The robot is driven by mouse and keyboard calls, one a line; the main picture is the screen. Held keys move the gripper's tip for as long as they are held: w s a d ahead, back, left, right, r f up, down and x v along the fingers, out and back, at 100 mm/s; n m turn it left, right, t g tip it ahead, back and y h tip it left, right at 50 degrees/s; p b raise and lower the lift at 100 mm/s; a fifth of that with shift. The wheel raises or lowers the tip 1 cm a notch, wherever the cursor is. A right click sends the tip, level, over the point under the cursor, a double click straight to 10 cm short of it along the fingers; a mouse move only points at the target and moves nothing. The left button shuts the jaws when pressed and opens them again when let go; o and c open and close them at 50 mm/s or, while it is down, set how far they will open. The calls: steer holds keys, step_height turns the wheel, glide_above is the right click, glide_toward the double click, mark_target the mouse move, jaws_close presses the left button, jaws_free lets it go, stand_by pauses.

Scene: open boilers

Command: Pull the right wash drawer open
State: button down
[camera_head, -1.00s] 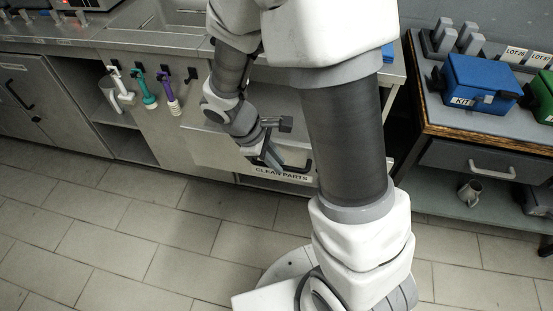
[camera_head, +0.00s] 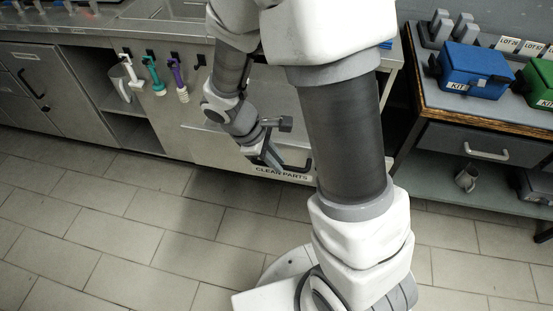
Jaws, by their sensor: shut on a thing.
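The right wash drawer (camera_head: 215,149) is a metal front labelled "CLEAN PARTS" under the wash counter, in the middle of the head view. It stands pulled out from the counter, but how far is hard to tell because my arm covers part of it. Its dark bar handle (camera_head: 303,166) shows beside my arm. My gripper (camera_head: 271,158) is at the front of the drawer, shut on the handle. The fingertips' exact hold is partly hidden.
To the right a bench carries a blue kit box (camera_head: 474,71) and a green box (camera_head: 541,84); its own drawer (camera_head: 480,147) is shut. Brushes (camera_head: 153,76) hang on the counter front. The tiled floor (camera_head: 130,235) before the counter is clear.

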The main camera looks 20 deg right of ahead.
steer(key=shift+w, duration=0.1)
steer(key=c, duration=0.8)
jaws_free()
steer(key=shift+c, duration=0.2)
steer(key=p+v, duration=0.4)
steer(key=v, duration=1.3)
steer(key=shift+r+p, duration=0.25)
steer(key=shift+p, duration=0.05)
steer(key=s+d+r+m+t+y+p, duration=0.1)
steer(key=s+d+r+m+t+p, duration=0.1)
steer(key=r, duration=0.4)
steer(key=s+d+r+m+t+y+p, duration=0.2)
steer(key=s+d+r+m+p, duration=0.1)
steer(key=s+r+m, duration=0.2)
steer(key=s+d+r+m+t+y+p, duration=0.2)
steer(key=s+r+m, duration=0.2)
steer(key=r, duration=0.4)
steer(key=shift+d+r+m+p, duration=0.15)
steer(key=shift+d+m+p, duration=0.15)
steer(key=shift+d+p, duration=0.05)
